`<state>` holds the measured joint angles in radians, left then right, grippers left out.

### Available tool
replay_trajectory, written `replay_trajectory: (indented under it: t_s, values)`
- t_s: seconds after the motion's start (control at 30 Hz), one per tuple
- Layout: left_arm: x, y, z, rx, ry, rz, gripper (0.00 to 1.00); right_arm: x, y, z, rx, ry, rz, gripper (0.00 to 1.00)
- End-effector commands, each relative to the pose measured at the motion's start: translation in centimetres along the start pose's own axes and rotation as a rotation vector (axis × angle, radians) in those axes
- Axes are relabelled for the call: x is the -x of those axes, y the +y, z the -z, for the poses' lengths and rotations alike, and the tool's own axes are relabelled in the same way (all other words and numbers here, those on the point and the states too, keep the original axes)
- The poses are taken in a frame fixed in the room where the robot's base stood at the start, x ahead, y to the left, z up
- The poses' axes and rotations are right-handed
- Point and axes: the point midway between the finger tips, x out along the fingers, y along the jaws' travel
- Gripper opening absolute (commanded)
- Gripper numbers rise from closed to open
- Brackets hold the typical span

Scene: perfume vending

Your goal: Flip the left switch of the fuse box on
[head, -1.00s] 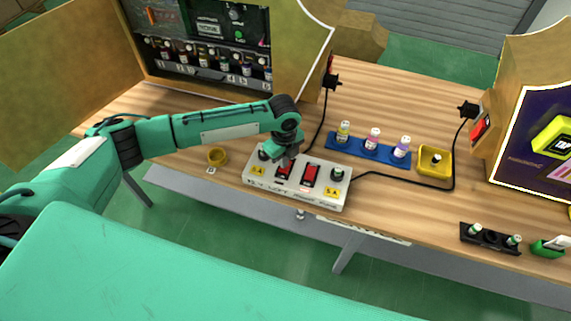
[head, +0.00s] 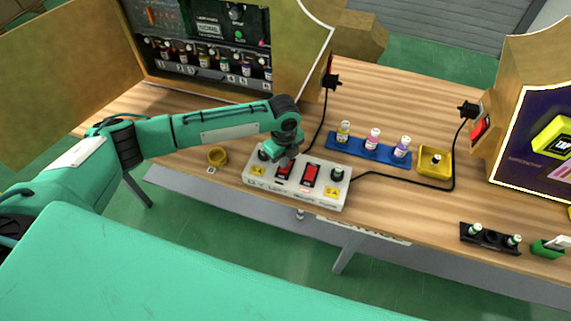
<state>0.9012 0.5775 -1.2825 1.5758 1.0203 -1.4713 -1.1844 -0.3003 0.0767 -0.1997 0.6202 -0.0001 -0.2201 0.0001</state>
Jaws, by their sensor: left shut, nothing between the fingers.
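The fuse box (head: 324,192) is a white box on the front part of the wooden table, with two red rocker switches on top. The left switch (head: 283,174) is partly covered by my left gripper (head: 286,160). My left gripper is shut and points down at this switch, its fingertips at or just above it; I cannot tell if they touch. The right switch (head: 311,175) is in plain view beside it. Whether the left switch is on or off cannot be told. My right gripper is not in view.
A blue tray (head: 356,146) with three bottles and a yellow dish (head: 436,172) are behind and right. Black cables run from the box to plugs. A vending machine (head: 207,40) stands behind.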

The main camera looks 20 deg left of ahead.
Motion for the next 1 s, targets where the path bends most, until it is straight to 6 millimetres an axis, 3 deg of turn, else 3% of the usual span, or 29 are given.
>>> replay_trajectory:
  t_s: [1.0]
  values:
    - [-1.4,0.0,0.0,0.0,0.0,0.0,0.0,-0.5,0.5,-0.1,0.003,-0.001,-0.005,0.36]
